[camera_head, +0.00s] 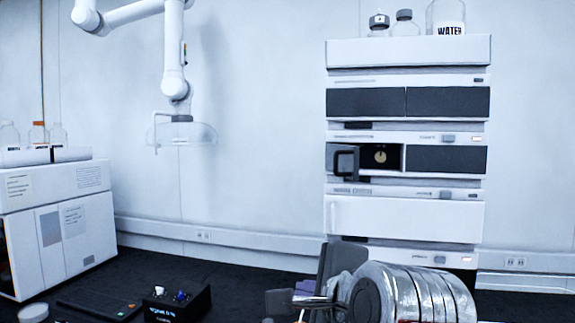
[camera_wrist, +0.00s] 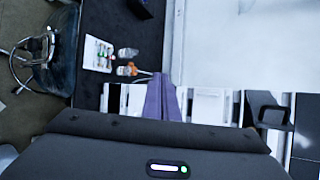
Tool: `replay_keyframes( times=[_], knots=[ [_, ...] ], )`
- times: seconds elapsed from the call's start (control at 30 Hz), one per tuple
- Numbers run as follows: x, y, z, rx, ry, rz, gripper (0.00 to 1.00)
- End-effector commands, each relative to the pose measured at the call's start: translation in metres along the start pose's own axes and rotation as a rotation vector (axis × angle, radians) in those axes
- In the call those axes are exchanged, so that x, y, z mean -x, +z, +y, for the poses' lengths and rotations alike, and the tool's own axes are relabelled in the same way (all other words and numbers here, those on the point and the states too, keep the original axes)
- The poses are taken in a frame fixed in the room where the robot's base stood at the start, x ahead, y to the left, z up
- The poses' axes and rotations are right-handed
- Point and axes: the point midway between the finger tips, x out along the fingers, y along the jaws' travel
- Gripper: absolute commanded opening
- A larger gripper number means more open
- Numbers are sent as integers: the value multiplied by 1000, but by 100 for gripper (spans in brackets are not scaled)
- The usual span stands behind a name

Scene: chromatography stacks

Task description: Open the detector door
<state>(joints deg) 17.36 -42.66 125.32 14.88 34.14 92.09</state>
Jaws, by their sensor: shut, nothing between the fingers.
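The detector module is in the middle of the instrument stack at right in the head view. Its small dark door (camera_head: 346,163) stands swung out at the left of a dark opening, with a pale round fitting (camera_head: 380,156) visible inside. The door's dark frame also shows at the right in the wrist view (camera_wrist: 272,117). My gripper (camera_wrist: 162,80) shows in the wrist view as two purplish fingers closed together, with nothing between them. It is to the left of the door in that view and apart from it.
Bottles (camera_head: 404,23) stand on top of the stack. A white instrument (camera_head: 70,220) with bottles is at left. A white jointed extraction arm with a clear hood (camera_head: 182,133) hangs from above. A small black box (camera_head: 178,304) and a flat dark device (camera_head: 98,298) lie on the dark bench.

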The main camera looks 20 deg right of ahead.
Motion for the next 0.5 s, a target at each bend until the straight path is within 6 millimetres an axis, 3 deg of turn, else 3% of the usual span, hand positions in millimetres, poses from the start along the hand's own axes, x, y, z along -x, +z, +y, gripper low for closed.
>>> replay_keyframes(
  times=[0.5],
  knots=[
    [-23, 0, 143, 990, 326, -150, 0]
  ],
)
